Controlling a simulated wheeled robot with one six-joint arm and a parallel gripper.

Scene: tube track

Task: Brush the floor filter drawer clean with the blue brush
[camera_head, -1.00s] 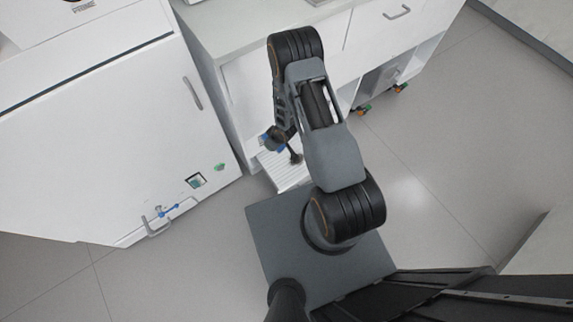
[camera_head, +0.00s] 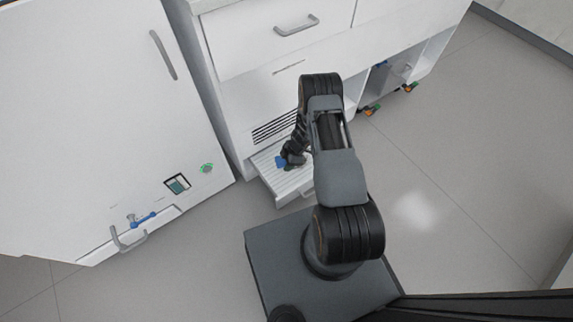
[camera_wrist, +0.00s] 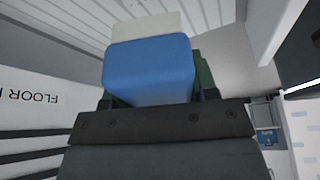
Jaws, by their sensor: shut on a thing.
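The floor filter drawer (camera_head: 268,178) is a white, ribbed tray pulled out at floor level from the white cabinet, below a dark slotted grille. It also fills the top of the wrist view (camera_wrist: 215,14). My gripper (camera_head: 289,161) is over the drawer and shut on the blue brush. The brush's blue body (camera_head: 280,162) shows at the gripper, and large in the wrist view (camera_wrist: 150,72), with a pale part beyond it. Green parts show beside it there. I cannot tell whether the bristles touch the ribs. My forearm hides the drawer's right side.
A white cabinet (camera_head: 80,110) with a blue valve (camera_head: 143,219) and a grey handle (camera_head: 128,238) stands at the left. Castors with orange parts (camera_head: 372,110) are at the right. The grey floor (camera_head: 440,180) is clear on the right.

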